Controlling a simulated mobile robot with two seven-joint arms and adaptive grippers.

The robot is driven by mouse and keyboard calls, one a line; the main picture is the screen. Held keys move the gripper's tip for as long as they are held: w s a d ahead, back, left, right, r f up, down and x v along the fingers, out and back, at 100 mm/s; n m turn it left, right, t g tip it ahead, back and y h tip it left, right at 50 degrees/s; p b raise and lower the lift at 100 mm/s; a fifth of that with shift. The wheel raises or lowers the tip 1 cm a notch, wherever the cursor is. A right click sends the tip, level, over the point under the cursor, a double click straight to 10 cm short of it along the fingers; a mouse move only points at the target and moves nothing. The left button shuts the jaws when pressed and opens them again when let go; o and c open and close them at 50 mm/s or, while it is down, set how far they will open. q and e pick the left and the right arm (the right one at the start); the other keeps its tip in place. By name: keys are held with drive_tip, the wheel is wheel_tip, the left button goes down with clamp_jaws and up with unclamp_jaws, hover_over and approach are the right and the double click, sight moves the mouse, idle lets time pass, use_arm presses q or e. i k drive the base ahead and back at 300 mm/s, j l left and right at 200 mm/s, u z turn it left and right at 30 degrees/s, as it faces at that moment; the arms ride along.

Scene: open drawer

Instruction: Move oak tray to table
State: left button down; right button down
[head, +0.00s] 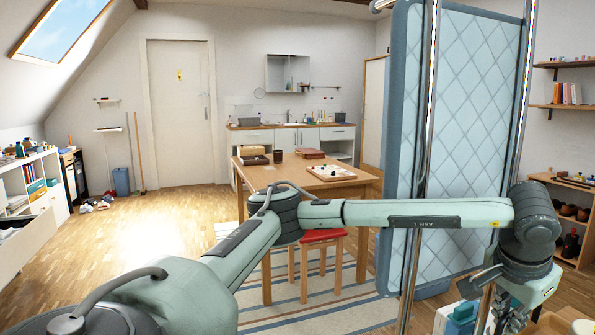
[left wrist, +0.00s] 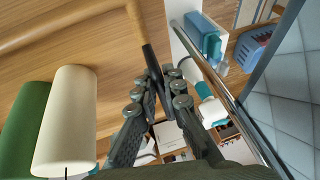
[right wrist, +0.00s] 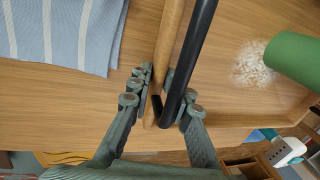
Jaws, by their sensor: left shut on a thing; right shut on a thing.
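A wooden tray-like piece, which I take as the oak tray, shows in the left wrist view (left wrist: 112,60) with a raised rim and a black handle. It also shows in the right wrist view (right wrist: 225,100). My left gripper (left wrist: 163,75) is shut at the black handle by the tray's corner. It is low at the right in the head view (head: 508,318). My right gripper (right wrist: 157,85) is shut on the rim and black bar; it is not seen in the head view. A cream roll (left wrist: 65,120) and a green roll (left wrist: 25,125) lie on the wood; a green roll (right wrist: 295,60) shows in the right wrist view.
A wooden table (head: 285,178) stands in mid-room with a small tray (head: 330,172) and boxes on it. A red-topped stool (head: 322,236) is at its front. A quilted blue panel (head: 460,110) blocks the right. A striped cloth (right wrist: 65,30) lies left of the rim.

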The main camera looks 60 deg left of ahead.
sight(276, 175)
drive_tip(key=k, duration=0.95)
drive_tip(key=k+u, duration=0.2)
drive_tip(key=u, duration=1.95)
drive_tip(key=i+u, duration=0.3)
drive_tip(key=u, duration=0.15)
drive_tip(key=i+l, duration=0.2)
drive_tip(key=i, duration=0.25)
drive_tip(key=i+l, duration=0.2)
drive_tip(key=i, duration=0.25)
drive_tip(key=i+l, duration=0.2)
drive_tip(key=i, duration=0.2)
